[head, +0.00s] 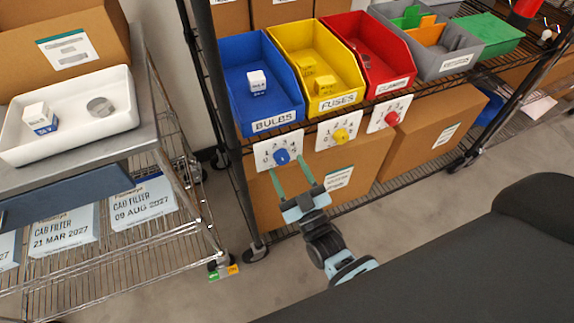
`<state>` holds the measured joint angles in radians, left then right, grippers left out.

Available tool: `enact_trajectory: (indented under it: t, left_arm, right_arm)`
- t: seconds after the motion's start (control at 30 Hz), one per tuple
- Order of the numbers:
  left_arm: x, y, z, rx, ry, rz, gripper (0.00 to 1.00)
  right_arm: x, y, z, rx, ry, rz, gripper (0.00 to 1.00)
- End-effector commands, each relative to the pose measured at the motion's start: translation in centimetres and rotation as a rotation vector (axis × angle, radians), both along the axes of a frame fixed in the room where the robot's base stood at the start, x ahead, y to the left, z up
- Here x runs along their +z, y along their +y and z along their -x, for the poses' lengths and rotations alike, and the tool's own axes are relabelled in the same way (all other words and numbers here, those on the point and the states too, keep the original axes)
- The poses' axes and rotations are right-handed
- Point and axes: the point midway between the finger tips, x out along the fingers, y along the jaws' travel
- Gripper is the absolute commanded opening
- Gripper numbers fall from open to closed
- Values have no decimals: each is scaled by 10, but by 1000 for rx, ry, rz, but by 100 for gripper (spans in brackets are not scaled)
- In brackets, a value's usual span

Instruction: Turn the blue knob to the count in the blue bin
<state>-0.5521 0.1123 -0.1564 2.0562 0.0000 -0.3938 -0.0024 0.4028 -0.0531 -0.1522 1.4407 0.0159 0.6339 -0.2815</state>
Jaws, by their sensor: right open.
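The blue knob (281,157) sits on a white dial card (262,149) with printed numbers, on the shelf front under the blue bin. Which number it points to is too small to tell. The blue bin (237,52), labelled BULBS, holds one visible small white and blue box (257,82). My right gripper (289,166) is open, its two green fingers reaching up to just below the knob, one toward each side. I cannot tell whether they touch it. My left gripper is not in view.
A yellow FUSES bin (293,35) and a red bin (351,27) stand beside it, with a yellow knob (340,136) and a red knob (391,118) below. Cardboard boxes (437,128) fill the lower shelf. A white tray (122,85) with items is on the left cart.

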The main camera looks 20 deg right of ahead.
Motion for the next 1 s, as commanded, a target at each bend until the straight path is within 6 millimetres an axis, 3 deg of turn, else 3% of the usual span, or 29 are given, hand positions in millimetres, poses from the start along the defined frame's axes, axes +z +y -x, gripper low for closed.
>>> enact_trajectory:
  t: [0.2,0.47,0.8,1.0]
  left_arm:
    - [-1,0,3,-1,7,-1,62]
    - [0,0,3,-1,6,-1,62]
    - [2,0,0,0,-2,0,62]
    - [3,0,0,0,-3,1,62]
  right_arm:
    - [5,1,-13,0,2,0,55]
    - [5,1,-14,0,2,0,55]
    - [5,1,-13,0,1,0,10]
    - [5,1,-13,0,0,16,10]
